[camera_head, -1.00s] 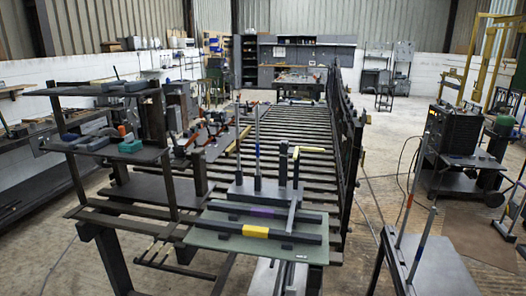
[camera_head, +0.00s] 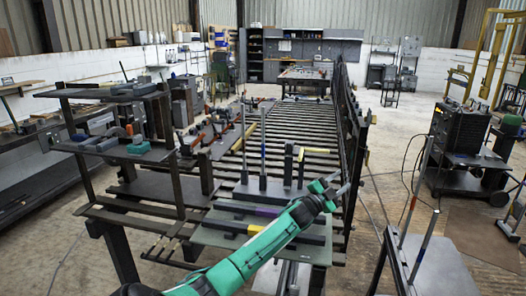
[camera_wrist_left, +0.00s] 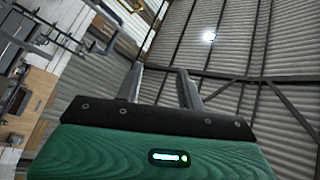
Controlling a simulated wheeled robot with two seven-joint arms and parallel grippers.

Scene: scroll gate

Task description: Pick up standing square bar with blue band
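The right one (camera_head: 262,140) seems to carry a blue band partway up. The left one (camera_head: 243,135) stands beside it. My left gripper (camera_head: 346,187) is right of the holder, apart from the bars, at the end of my green arm. In the left wrist view its two fingers (camera_wrist_left: 159,68) are spread with nothing between them. My right gripper is not in view.
Bars with purple (camera_head: 268,211) and yellow (camera_head: 255,230) bands lie on the plate (camera_head: 215,237); my arm partly covers them. A slatted table (camera_head: 300,135) extends behind. Another stand (camera_head: 440,270) with upright bars is at right. A shelf rack (camera_head: 120,150) is at left.

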